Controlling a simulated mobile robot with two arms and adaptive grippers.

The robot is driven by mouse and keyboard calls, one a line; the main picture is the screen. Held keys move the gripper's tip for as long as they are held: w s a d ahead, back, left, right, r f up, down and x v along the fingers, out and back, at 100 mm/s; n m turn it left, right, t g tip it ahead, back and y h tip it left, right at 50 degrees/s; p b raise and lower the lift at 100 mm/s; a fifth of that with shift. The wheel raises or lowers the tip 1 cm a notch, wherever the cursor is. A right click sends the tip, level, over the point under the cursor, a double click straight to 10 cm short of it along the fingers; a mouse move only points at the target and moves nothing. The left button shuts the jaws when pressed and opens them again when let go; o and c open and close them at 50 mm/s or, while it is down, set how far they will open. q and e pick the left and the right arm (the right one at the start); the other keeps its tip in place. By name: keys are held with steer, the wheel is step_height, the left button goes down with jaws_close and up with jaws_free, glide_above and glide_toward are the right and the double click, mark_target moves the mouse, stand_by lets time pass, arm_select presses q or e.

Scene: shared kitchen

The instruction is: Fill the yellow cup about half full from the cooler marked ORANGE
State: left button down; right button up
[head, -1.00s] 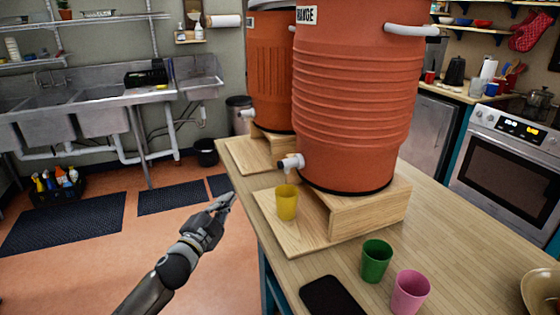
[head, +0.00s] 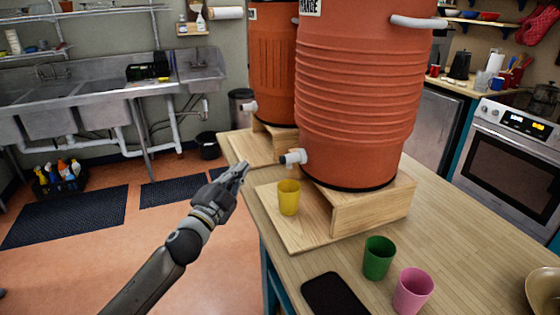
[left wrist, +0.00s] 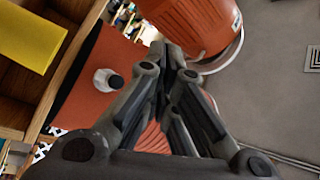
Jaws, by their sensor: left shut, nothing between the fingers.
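The yellow cup (head: 289,198) stands upright on the low wooden board under the spigot (head: 294,157) of the big orange cooler (head: 355,100). The cooler's label (head: 310,6) is partly cut off by the top edge and ends in "ANGE". The liquid level in the cup cannot be made out. My left gripper (head: 241,170) is shut and empty, left of the spigot and cup and apart from both. In the left wrist view the cup (left wrist: 30,38) is at the top left and the spigot (left wrist: 107,80) is left of my fingers. My right gripper is out of view.
A second orange cooler (head: 273,70) stands behind on its own wooden stand (head: 250,147). A green cup (head: 378,258), a pink cup (head: 413,291) and a dark flat slab (head: 335,295) are at the counter's front. The floor left of the counter is open.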

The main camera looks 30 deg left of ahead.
arm_select(q)
steer(key=w+d, duration=0.4)
steer(key=w, duration=0.1)
steer(key=shift+d, duration=0.15)
steer(key=shift+w, duration=0.1)
stand_by(1.3)
steer(key=shift+w+d, duration=0.25)
steer(key=shift+w+d, duration=0.35)
stand_by(2.3)
stand_by(1.6)
steer(key=shift+s+a, duration=0.6)
steer(key=shift+s, duration=0.1)
steer(key=shift+s+a+p, duration=0.4)
steer(key=shift+s+a, duration=1.25)
steer(key=shift+s, duration=0.25)
